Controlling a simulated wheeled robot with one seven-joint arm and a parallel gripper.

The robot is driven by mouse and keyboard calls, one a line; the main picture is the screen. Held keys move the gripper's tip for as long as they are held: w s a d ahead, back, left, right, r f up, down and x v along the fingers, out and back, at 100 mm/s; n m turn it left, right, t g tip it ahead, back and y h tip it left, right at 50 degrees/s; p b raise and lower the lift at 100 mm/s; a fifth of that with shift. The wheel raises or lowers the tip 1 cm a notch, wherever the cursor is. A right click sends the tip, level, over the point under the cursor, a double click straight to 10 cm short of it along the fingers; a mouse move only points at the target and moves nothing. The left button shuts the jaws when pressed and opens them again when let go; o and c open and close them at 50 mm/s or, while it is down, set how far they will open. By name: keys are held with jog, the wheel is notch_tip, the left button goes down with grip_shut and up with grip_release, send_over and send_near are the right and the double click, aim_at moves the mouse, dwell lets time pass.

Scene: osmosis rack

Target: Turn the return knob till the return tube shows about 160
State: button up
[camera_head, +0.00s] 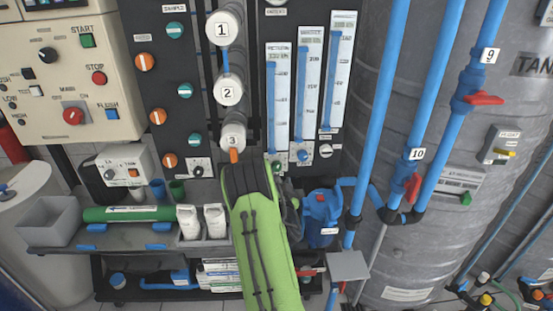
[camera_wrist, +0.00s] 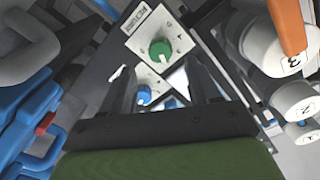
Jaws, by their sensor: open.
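Three flow tubes with white scales stand side by side on a black panel: left (camera_head: 278,100), middle (camera_head: 307,85) and right (camera_head: 338,70). Each shows a tall blue column; their names and exact levels are too small to read, so I cannot tell which is the return tube. Below them are a green knob (camera_head: 277,167), a blue knob (camera_head: 302,155) and a white knob (camera_head: 326,150). My gripper (camera_wrist: 160,75) is open and empty. In the wrist view the green knob (camera_wrist: 160,50) and blue knob (camera_wrist: 144,94) show between its fingers, apparently untouched. In the head view my arm hides the fingers.
White numbered cylinders (camera_head: 229,92) stand left of the tubes, with an orange part (camera_wrist: 288,25) close on the right in the wrist view. Blue pipes (camera_head: 378,110) and a grey tank (camera_head: 420,250) are to the right. A shelf (camera_head: 60,245) lies below.

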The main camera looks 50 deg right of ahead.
aim_at(277, 168)
jog(key=p+x, duration=0.2)
jog(key=x, duration=0.5)
jog(key=shift+p, duration=0.3)
jog(key=c, duration=1)
jog(key=shift+c, duration=0.2)
jog(key=shift+n, duration=0.4)
jog(key=n+b, duration=0.2)
jog(key=n, duration=0.1)
jog(key=shift+w+n, duration=0.1)
jog(key=shift+n, duration=0.3)
jog(key=n, duration=0.4)
jog(key=shift+b, duration=0.35)
jog(key=shift+n, duration=0.3)
